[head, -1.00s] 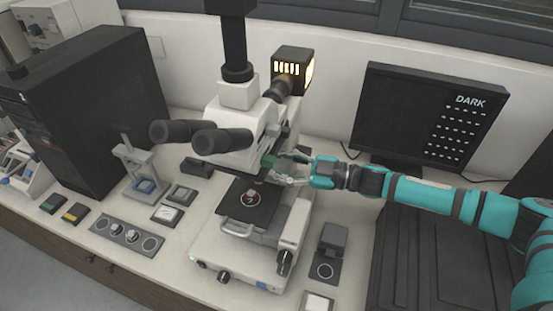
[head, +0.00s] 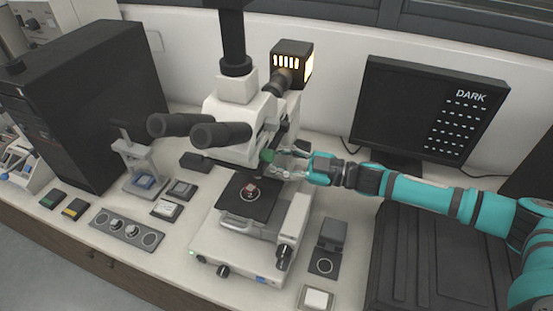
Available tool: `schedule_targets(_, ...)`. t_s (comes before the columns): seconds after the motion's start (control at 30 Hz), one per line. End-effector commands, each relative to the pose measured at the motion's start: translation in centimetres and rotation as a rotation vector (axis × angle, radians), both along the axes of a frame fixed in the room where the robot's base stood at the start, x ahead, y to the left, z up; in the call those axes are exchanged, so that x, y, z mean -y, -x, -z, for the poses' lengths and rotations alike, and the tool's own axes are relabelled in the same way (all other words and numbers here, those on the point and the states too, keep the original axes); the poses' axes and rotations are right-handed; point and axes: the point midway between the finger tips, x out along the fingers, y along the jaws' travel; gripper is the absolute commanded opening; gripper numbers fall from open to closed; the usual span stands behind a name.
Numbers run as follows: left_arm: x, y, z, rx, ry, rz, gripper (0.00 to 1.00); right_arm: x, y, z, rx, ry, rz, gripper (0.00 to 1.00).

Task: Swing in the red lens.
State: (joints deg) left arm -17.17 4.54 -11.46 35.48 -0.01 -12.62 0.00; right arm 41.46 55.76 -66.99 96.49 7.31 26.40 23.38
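The white microscope (head: 240,135) stands in the middle of the bench. A green-banded lens (head: 267,156) shows under its head, on the side toward my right gripper. No lens with a clear red band can be made out; the rest of the lens turret is hidden or too small to tell. My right gripper (head: 284,165) is beside the green lens, with its fingers apart; whether they touch it I cannot tell. A small reddish piece (head: 251,187) shows at the ring on the black stage (head: 262,209). My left gripper is out of view.
A lit lamp housing (head: 292,62) is behind the microscope. A monitor reading DARK (head: 405,105) stands behind my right arm. A knob panel (head: 127,231) and a small press-like stand (head: 138,165) are at left. A black block (head: 331,236) sits right of the microscope base.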

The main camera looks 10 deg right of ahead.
Motion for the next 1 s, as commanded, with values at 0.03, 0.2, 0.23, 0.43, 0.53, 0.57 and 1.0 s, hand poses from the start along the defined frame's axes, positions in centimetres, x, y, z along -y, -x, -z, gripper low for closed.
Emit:
schedule_targets(0.03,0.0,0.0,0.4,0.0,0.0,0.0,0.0,-0.2,0.3,0.3,-0.001,-0.011,0.014,0.0)
schedule_targets(0.2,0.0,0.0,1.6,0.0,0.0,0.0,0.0,-0.4,0.8,0.7,0.013,-0.037,0.101,0.0)
schedule_targets(0.23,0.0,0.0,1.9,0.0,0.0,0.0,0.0,-0.5,0.9,0.7,0.015,-0.044,0.12,0.0)
schedule_targets(0.43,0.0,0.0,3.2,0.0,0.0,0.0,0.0,-0.9,1.7,0.9,0.038,-0.087,0.26,0.0)
schedule_targets(0.53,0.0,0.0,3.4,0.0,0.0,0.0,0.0,-1.0,2.1,0.7,0.053,-0.107,0.333,0.0)
schedule_targets(0.57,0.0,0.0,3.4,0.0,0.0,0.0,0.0,-1.1,2.1,0.7,0.057,-0.113,0.355,0.0)
schedule_targets(1.0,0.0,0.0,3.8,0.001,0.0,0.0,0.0,-1.5,2.9,0.9,0.104,-0.17,0.591,0.0)
